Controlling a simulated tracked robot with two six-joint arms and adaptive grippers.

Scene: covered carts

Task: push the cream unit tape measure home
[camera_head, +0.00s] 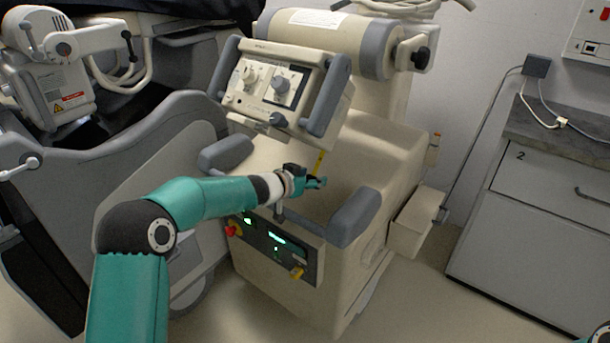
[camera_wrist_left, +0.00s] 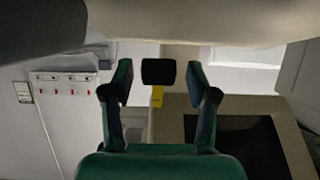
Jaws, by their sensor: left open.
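The cream unit (camera_head: 375,165) stands in the middle of the head view, with a control console on top and grey bumpers at its front. A narrow yellow strip (camera_head: 320,160), which looks like its tape measure, shows below the console. My left gripper (camera_head: 321,182) is beside the strip's lower end, over the recess between the grey bumpers. In the left wrist view, a black block (camera_wrist_left: 158,71) with a yellow strip (camera_wrist_left: 157,96) below it lies between the open fingers (camera_wrist_left: 158,78), with gaps on both sides.
The console (camera_head: 280,88) with grey handles overhangs the recess. Grey bumpers (camera_head: 353,217) flank my left gripper. Below is a front panel (camera_head: 275,247) with lit displays and knobs. A grey drawer cabinet (camera_head: 540,220) stands right, and a covered cart (camera_head: 150,165) left.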

